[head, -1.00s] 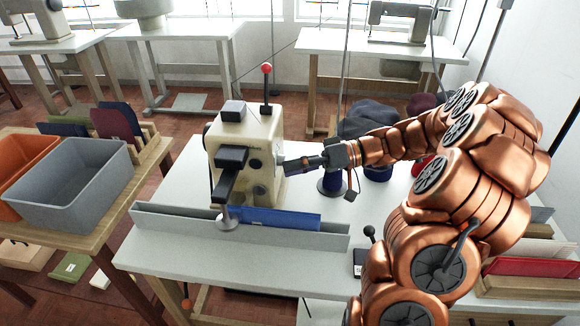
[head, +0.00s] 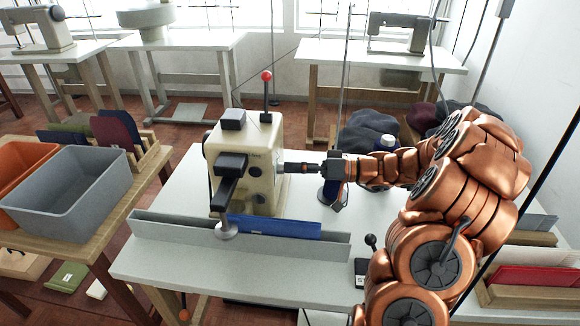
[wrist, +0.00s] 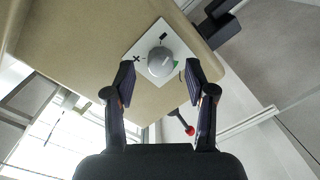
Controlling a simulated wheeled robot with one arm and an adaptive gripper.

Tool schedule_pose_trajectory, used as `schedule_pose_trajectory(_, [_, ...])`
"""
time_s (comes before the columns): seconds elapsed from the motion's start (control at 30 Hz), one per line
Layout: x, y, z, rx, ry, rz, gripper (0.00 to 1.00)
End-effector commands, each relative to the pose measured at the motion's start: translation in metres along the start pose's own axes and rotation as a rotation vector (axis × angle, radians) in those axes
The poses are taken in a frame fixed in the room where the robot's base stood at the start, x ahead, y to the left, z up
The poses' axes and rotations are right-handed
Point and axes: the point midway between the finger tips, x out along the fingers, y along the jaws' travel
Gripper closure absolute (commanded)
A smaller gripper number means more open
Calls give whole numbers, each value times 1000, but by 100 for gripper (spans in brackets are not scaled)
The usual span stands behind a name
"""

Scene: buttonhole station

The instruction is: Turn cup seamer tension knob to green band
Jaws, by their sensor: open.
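The cream cup seamer (head: 262,150) stands on the white table. In the wrist view its side panel (wrist: 85,35) carries a round grey tension knob (wrist: 160,62) on a white square plate (wrist: 143,48). A black mark and a dark X are also on the plate. My gripper (wrist: 160,72) is open, with one fingertip on each side of the knob, apart from it. In the head view my gripper (head: 287,168) points at the seamer's right side, and the knob is hidden there.
A red-topped lever (head: 266,76) rises from the seamer. A blue piece (head: 275,226) lies along the grey guide rail (head: 180,224) in front. A grey bin (head: 70,190) stands at left.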

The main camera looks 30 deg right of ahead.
Motion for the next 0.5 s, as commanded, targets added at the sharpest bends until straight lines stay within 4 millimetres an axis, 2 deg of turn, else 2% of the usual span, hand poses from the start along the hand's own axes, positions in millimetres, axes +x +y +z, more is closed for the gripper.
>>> schedule_pose_trajectory(0.13, [9,0,0,1,-1,-1,45])
schedule_pose_trajectory(0.4, [10,0,0,0,-1,0,45])
schedule_pose_trajectory(0.5, [10,0,0,0,-1,0,53])
